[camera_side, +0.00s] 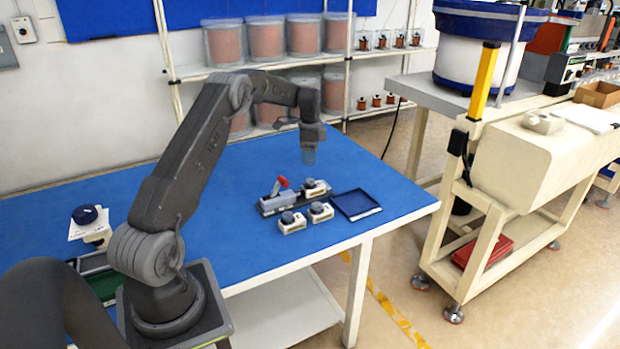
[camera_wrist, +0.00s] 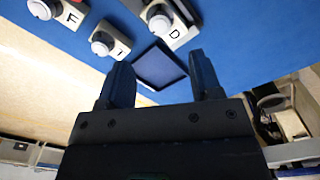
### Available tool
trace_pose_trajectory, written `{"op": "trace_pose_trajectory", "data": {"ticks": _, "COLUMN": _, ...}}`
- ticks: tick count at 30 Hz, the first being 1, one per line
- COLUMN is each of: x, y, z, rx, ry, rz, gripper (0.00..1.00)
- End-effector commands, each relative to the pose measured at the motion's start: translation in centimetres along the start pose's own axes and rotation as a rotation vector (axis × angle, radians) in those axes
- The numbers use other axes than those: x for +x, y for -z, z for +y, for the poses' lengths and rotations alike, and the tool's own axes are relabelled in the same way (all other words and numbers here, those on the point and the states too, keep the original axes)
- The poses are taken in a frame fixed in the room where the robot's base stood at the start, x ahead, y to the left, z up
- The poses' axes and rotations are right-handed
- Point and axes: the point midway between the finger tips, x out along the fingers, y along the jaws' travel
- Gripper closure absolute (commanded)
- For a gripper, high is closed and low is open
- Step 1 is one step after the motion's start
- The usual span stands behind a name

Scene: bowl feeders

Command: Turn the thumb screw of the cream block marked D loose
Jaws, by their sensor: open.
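The cream block marked D (camera_wrist: 176,35) shows at the top of the wrist view, with a round grey thumb screw (camera_wrist: 158,19) on it. In the side view this block (camera_side: 321,190) appears to sit at the right end of a dark fixture (camera_side: 267,209). My gripper (camera_side: 309,160) is above the table, behind and higher than the block, apart from it. In the wrist view the two fingers of my gripper (camera_wrist: 158,65) are spread with nothing between them.
Two more cream blocks with knobs, one (camera_side: 294,227) and another (camera_side: 322,215), stand in front of the fixture. A grey clamp with a red handle (camera_side: 281,183) is on the fixture. A dark blue tray (camera_side: 358,206) lies to the right. The table's left part is mostly clear.

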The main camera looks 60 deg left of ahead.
Motion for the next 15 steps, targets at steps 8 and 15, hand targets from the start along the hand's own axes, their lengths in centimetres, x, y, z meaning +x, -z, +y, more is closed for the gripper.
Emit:
{"op": "trace_pose_trajectory", "data": {"ticks": 8, "x": 5.7, "y": 0.0, "z": 0.1, "rx": 0.0, "ry": -0.003, "rz": -0.001, "gripper": 0.41}}
{"op": "trace_pose_trajectory", "data": {"ticks": 15, "x": 8.3, "y": 0.1, "z": 0.0, "rx": 0.0, "ry": 0.001, "rz": 0.0, "gripper": 0.41}}
